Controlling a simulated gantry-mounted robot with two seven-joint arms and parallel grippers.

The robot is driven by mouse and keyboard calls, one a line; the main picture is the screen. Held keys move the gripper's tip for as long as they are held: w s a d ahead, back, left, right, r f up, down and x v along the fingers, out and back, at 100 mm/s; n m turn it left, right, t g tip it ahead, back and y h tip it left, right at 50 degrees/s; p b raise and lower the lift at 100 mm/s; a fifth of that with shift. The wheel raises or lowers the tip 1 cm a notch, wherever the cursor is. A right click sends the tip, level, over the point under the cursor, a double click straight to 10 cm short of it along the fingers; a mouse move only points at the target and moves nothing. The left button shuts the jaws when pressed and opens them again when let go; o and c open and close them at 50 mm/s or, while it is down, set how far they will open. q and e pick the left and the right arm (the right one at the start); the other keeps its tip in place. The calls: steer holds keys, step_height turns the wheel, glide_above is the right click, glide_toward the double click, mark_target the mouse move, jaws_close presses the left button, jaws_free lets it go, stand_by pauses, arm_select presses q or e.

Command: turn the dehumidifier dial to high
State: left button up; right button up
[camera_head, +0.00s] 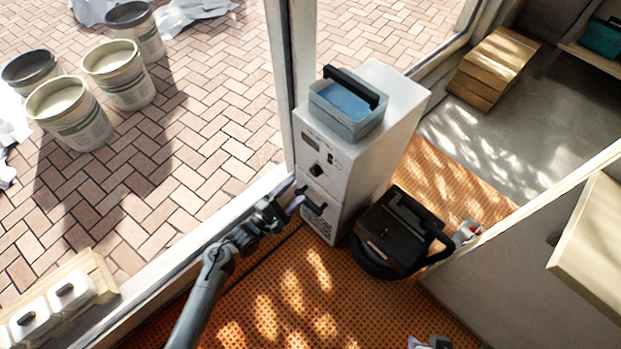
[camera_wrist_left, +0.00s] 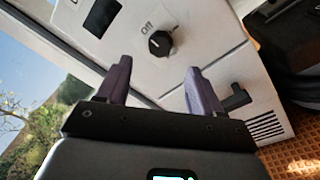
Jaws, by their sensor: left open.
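The dehumidifier (camera_head: 375,125) is a tall white box standing on the orange mat by the window frame. Its black dial (camera_head: 317,170) sits on the upper front panel. In the left wrist view the dial (camera_wrist_left: 161,43) has the word "Off" beside it, and a pale pointer mark shows on the knob. My left gripper (camera_head: 296,196) is in front of the panel, a little below the dial. In the left wrist view its two purple fingers (camera_wrist_left: 155,85) are spread apart with nothing between them, and the dial lies beyond their tips. A small part of my right gripper (camera_head: 430,343) shows at the bottom edge.
A blue-filled container (camera_head: 348,105) with a black handle sits on top of the dehumidifier. A black handle (camera_wrist_left: 237,97) juts from the lower panel near the right finger. A dark case (camera_head: 392,235) stands close on the right. Paint buckets (camera_head: 70,113) are beyond the window.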

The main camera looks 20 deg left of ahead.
mark_target(314, 173)
arm_select(q)
steer(key=b+x, duration=0.3)
steer(key=x, duration=0.4)
steer(key=shift+w+d+f, duration=0.15)
steer(key=shift+w, duration=0.1)
steer(key=shift+w+d+b, duration=0.2)
steer(key=shift+w+b, duration=0.15)
steer(key=shift+w, duration=0.05)
steer(key=shift+c, duration=0.4)
steer(key=c, duration=1)
